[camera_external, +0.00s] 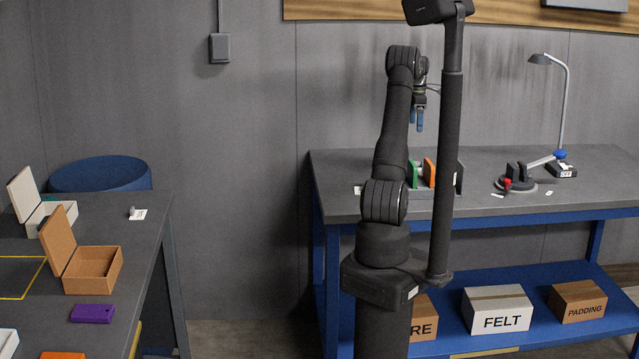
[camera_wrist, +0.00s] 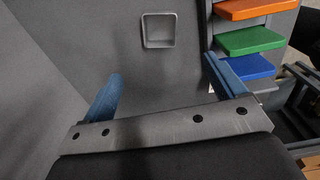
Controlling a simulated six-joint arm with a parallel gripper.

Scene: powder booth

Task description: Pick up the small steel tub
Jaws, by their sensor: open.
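The small steel tub (camera_wrist: 159,31) is a square, light grey open container with rounded corners. It stands on the grey table near the top middle of the wrist view and looks empty. My gripper (camera_wrist: 165,67) has blue fingers set wide apart, with nothing between them. The tub lies ahead of the fingertips, between their lines and apart from both. In the external view my gripper (camera_external: 417,118) hangs fingers down above the back table. I cannot make out the tub there; my arm may hide it.
A rack with orange (camera_wrist: 250,9), green (camera_wrist: 253,41) and blue (camera_wrist: 248,67) plates stands close to the right finger. A lamp (camera_external: 561,110) and a dark round-based fixture (camera_external: 516,183) are on the back table (camera_external: 330,184), farther right. Open boxes stand on the left table.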

